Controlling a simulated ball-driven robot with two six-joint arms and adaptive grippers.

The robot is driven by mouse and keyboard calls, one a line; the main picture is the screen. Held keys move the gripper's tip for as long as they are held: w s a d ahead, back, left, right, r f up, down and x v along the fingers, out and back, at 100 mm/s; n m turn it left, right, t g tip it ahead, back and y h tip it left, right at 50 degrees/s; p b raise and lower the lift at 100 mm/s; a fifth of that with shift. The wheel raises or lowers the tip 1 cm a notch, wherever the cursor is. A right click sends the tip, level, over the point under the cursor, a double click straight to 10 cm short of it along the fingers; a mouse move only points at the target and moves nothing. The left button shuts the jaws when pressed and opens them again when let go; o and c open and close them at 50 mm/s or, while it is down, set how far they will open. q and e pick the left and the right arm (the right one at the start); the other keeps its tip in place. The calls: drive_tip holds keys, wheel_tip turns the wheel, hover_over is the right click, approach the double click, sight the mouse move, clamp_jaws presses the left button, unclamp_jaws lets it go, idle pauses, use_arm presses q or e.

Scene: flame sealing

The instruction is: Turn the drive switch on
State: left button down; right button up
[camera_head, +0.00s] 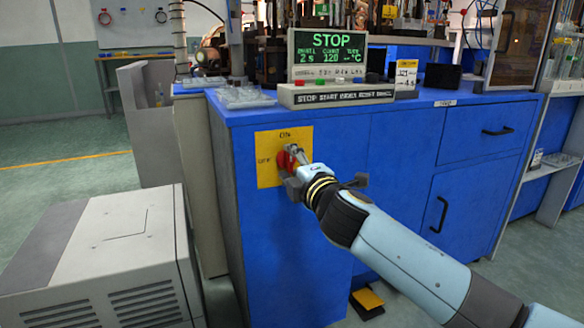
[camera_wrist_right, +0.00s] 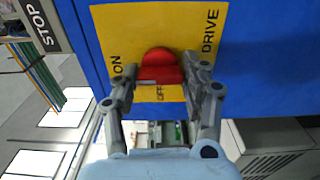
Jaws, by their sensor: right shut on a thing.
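The drive switch is a red rotary knob (camera_head: 285,160) on a yellow plate (camera_head: 264,178) on the front of the blue cabinet. ON is printed above it and OFF to its left in the head view. My right gripper (camera_head: 293,163) reaches the knob from the right and partly hides it. In the right wrist view the red knob (camera_wrist_right: 158,62) sits between the two fingers of my right gripper (camera_wrist_right: 160,80), shut on it. The yellow plate (camera_wrist_right: 122,28) there shows ON, OFF and DRIVE. I cannot tell which label the knob points to. My left gripper is not in view.
A control panel (camera_head: 338,95) on the blue cabinet (camera_head: 400,130) has a screen (camera_head: 327,52) reading STOP. A grey machine (camera_head: 100,250) stands at the front left. A black and yellow pedal (camera_head: 367,300) lies on the floor below my right arm.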

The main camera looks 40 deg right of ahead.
drive_tip(key=shift+f+m, duration=0.1)
drive_tip(key=shift+m, duration=0.2)
drive_tip(key=o, duration=1.2)
drive_tip(key=shift+c, duration=0.2)
drive_tip(key=shift+s, duration=0.1)
drive_tip(key=v, duration=1.2)
